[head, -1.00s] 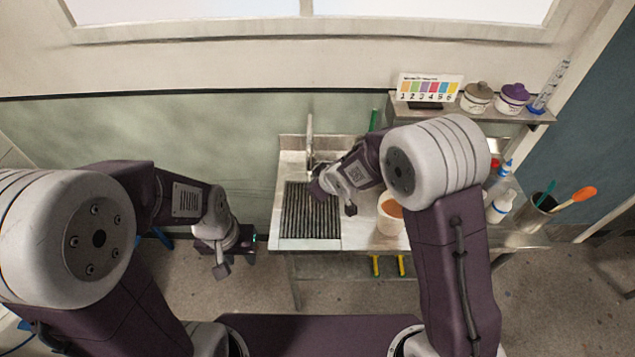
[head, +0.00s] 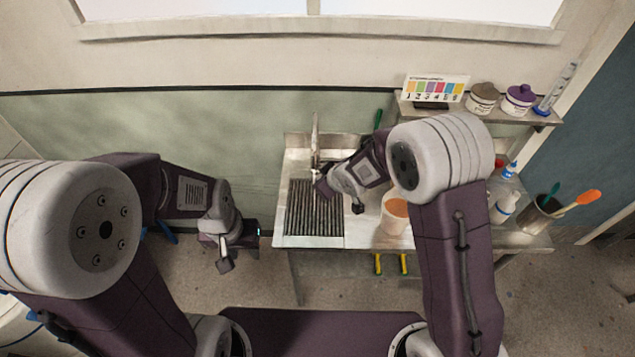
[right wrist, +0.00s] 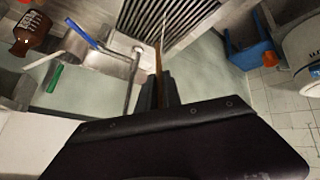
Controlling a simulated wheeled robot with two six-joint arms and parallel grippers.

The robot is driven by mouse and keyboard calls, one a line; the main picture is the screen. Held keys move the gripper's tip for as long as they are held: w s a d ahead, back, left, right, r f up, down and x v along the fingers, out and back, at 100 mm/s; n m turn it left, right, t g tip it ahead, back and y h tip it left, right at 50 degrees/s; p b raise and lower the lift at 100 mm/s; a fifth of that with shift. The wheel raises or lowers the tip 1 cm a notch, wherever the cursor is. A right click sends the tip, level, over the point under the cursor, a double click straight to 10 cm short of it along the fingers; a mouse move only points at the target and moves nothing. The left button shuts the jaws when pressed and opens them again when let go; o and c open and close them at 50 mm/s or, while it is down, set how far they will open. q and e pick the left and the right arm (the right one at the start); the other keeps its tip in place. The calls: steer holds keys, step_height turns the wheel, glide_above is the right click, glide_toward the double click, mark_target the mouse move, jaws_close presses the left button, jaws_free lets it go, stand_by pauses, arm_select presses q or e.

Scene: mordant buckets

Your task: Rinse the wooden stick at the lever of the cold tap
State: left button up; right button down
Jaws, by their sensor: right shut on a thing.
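My right gripper (right wrist: 158,92) is shut on a wooden stick (right wrist: 159,58), which extends away from the fingers toward the drain grate. In the head view this gripper (head: 342,192) hangs over the sink bench, at the right edge of the grate and below the tap (head: 315,145); the stick cannot be made out there. In the right wrist view a blue lever (right wrist: 81,33), apparently the cold tap's, lies to the left of the stick and apart from it. I see no clear water stream. My left gripper (head: 224,255) is left of the bench; its jaw opening is unclear.
The dark ribbed grate (head: 314,222) covers the bench's left part. A white bucket with orange liquid (head: 394,213) stands close right of my right gripper. Bottles (head: 504,205) and a pot of tools (head: 540,213) stand farther right. A shelf (head: 530,118) holds jars.

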steer(key=shift+s+a+b, duration=0.15)
steer(key=shift+a+b, duration=0.25)
steer(key=shift+d+r+p, duration=0.1)
steer(key=shift+d+p, duration=0.35)
steer(key=shift+p, duration=0.2)
steer(key=shift+a+f+b, duration=0.2)
steer(key=shift+a+b, duration=0.05)
steer(key=shift+b, duration=0.25)
steer(key=shift+a+r, duration=0.1)
steer(key=shift+a, duration=0.1)
